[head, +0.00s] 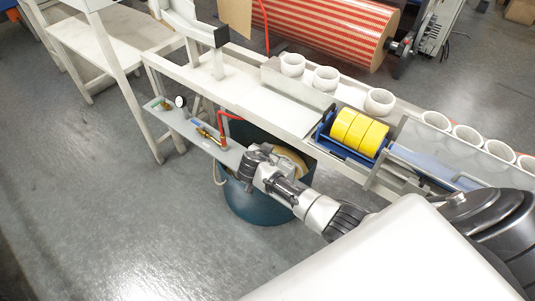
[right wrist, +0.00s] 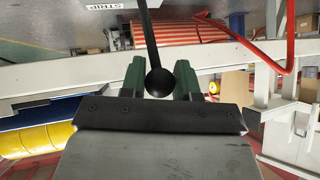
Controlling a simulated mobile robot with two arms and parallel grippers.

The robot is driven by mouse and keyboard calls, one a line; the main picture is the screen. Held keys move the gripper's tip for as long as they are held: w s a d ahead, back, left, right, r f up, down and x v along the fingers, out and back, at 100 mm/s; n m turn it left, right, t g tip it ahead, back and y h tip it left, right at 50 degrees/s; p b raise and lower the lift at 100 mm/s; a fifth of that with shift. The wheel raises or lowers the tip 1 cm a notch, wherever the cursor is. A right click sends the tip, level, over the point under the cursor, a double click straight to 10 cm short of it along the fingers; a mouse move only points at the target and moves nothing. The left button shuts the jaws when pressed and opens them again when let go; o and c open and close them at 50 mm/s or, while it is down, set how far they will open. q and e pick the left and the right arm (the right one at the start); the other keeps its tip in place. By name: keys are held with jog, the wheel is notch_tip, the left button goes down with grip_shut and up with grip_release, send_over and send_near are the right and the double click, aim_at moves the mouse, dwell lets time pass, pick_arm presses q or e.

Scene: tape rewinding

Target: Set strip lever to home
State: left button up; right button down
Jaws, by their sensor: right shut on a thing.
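In the right wrist view the strip lever is a thin dark rod (right wrist: 149,38) ending in a black ball knob (right wrist: 160,83). An upside-down "STRIP" label (right wrist: 103,5) shows beyond it. The green fingers of my right gripper (right wrist: 160,72) stand on both sides of the knob and are shut on it. In the head view my right gripper (head: 252,163) is at the narrow grey side shelf, above a dark teal drum. The lever cannot be made out there. My left gripper is not in view.
The grey side shelf (head: 178,122) carries a gauge (head: 180,102) and small fittings. The teal drum (head: 236,200) stands below. Yellow tape rolls (head: 358,131) and several white rings line the bench.

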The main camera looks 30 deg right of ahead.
jog(key=c, duration=0.8)
grip_release()
jog(key=shift+f, duration=0.1)
jog(key=shift+c, duration=0.2)
jog(key=v, duration=1.1)
jog(key=shift+f, duration=0.1)
jog(key=s+f+n+g+y, duration=0.1)
jog(key=s+f+n+y, duration=0.15)
jog(key=s+f, duration=0.5)
jog(key=s+f+n+g+y, duration=0.1)
jog(key=s+f+n, duration=0.3)
jog(key=f, duration=0.6)
jog(key=s+f+n+g+y, duration=0.1)
jog(key=s+f+n+y, duration=0.15)
jog(key=s+f, duration=0.5)
jog(key=s+f+n+g, duration=0.1)
jog(key=s+f, duration=0.3)
jog(key=s, duration=0.4)
jog(key=s+f+n+g+y, duration=0.1)
jog(key=s+f+n, duration=0.2)
jog(key=s, duration=0.6)
jog(key=s+f+n+g, duration=0.1)
jog(key=s+f, duration=0.5)
jog(key=s, duration=0.2)
jog(key=shift+s+a+n+y, duration=0.2)
jog(key=shift+s+n+y, duration=0.1)
jog(key=shift+n+y, duration=0.1)
